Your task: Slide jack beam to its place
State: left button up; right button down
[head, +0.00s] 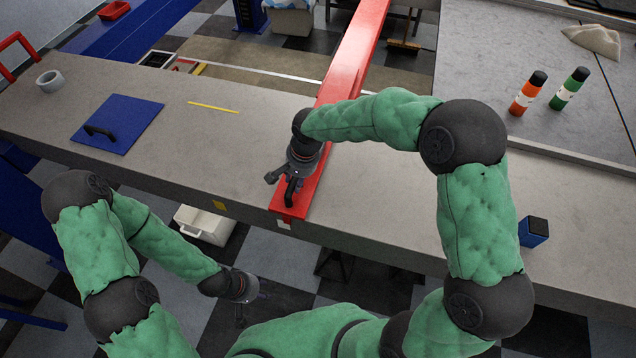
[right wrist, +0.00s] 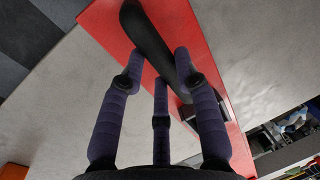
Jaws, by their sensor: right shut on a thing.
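The red jack beam (head: 345,70) lies across the grey bench, its near end at the front edge and its far end reaching over the gap behind. A black handle (right wrist: 150,40) is on its near end. My right gripper (head: 287,187) is over that end, shut on the handle; the right wrist view shows its fingers (right wrist: 160,72) around it. The arm hides part of the beam's right side. My left gripper (head: 243,305) hangs low in front of the bench, away from the beam; its finger opening is too small to tell.
Orange (head: 527,93) and green (head: 570,88) bottles stand at back right.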

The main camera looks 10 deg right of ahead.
jog(key=shift+w+a, duration=0.4)
jog(key=shift+a, duration=0.3)
jog(key=c, duration=0.9)
grip_release()
jog(key=shift+r, duration=0.1)
notch_tip(320, 180, up, 12)
jog(key=s+d, duration=0.1)
jog(key=d, duration=0.1)
jog(key=shift+f, duration=0.2)
jog(key=shift+s+f, duration=0.1)
jog(key=shift+s, duration=0.05)
